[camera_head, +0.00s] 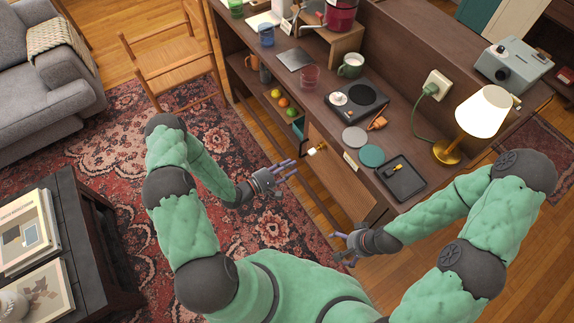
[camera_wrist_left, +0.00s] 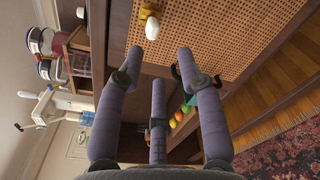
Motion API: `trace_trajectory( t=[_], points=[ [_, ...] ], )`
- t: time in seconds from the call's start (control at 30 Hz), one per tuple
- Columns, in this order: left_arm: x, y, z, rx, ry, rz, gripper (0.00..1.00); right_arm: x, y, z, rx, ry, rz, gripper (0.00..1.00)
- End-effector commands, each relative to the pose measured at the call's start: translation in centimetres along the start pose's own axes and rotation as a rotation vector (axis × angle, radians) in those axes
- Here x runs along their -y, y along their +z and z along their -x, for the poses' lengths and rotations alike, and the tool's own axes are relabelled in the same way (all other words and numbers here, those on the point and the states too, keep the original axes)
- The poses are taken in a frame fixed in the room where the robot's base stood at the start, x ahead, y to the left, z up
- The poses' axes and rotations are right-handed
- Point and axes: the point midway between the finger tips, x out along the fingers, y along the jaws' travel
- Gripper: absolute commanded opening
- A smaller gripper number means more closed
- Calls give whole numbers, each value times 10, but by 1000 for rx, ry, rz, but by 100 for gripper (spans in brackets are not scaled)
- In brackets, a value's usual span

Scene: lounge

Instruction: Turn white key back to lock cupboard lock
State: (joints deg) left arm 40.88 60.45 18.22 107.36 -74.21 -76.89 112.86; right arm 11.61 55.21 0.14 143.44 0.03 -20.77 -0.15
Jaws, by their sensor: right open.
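The white key (camera_head: 317,149) sticks out from the cupboard door (camera_head: 343,182) near its upper left edge. In the left wrist view the white key (camera_wrist_left: 152,28) sits in front of the brass-coloured lock (camera_wrist_left: 146,12), beside the woven cane panel (camera_wrist_left: 225,35). I cannot tell from these views how far the key is turned. My left gripper (camera_head: 288,168) has its fingers spread and empty, a short way left of the key and not touching it. In its own view, the left gripper's purple fingers (camera_wrist_left: 172,85) are apart below the key. My right gripper (camera_head: 343,244) is open and empty, low in front of the cupboard's right part.
The cabinet top carries a hot plate (camera_head: 356,101), a black tray (camera_head: 402,177), coasters (camera_head: 372,155) and a lamp (camera_head: 477,118). Fruit (camera_head: 283,102) lies on an open shelf left of the door. A wooden chair (camera_head: 172,62) stands left. The rug before the cupboard is clear.

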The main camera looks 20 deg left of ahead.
Motion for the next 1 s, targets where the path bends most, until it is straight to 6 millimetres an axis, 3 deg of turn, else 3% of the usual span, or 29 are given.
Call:
trace_trajectory(
  t=[0.17,0.7,1.0],
  points=[
    [-5,4,2,45,26,65,37,1,0,2,0,0,0,100],
    [-6,7,-42,45,25,65,37,2,0,5,0,0,0,100],
    [-6,6,-45,44,25,66,37,2,0,5,0,0,0,100]
  ],
)
